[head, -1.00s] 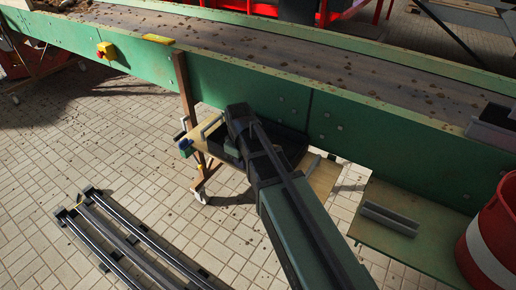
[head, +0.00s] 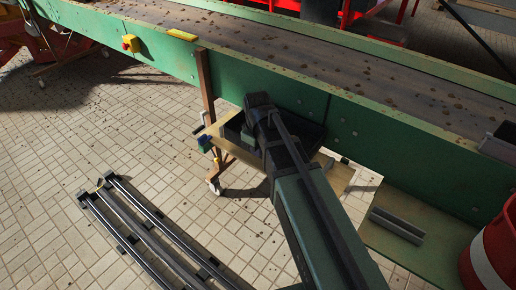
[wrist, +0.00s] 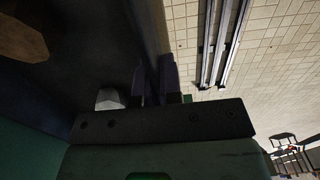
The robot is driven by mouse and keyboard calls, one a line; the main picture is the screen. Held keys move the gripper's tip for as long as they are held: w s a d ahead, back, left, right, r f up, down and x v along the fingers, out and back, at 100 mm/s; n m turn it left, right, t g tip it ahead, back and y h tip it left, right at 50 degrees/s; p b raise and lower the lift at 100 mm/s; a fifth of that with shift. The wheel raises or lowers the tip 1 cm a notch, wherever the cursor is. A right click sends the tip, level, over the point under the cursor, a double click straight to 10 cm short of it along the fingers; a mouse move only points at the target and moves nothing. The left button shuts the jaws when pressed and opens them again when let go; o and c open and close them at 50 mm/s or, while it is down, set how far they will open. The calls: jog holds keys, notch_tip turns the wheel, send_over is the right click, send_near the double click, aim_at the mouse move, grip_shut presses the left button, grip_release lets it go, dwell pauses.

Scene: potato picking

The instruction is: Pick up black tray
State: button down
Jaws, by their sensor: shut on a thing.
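The black tray (head: 309,132) sits at the low wooden shelf beside the green conveyor, partly hidden behind my arm. In the wrist view the dark inside of the tray (wrist: 80,50) fills the upper left. My gripper (wrist: 154,82) is shut on the tray's near wall, with one dark finger on each side of it. A brown potato-like lump (wrist: 24,38) and a small pale grey piece (wrist: 110,98) show inside the tray. In the head view my arm hides the fingertips. I cannot tell whether the tray is clear of the shelf.
The green conveyor (head: 270,85) runs close behind the tray. A wooden post (head: 206,90) stands left of it. Metal rails (head: 150,235) lie on the tiled floor at the lower left. A grey channel piece (head: 397,226) and a red-and-white barrel (head: 490,250) are at the right.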

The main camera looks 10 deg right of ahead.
notch_tip(320, 180, up, 23)
jog(key=p, duration=2.1)
jog(key=shift+r, duration=0.15)
jog(key=shift+w, duration=0.1)
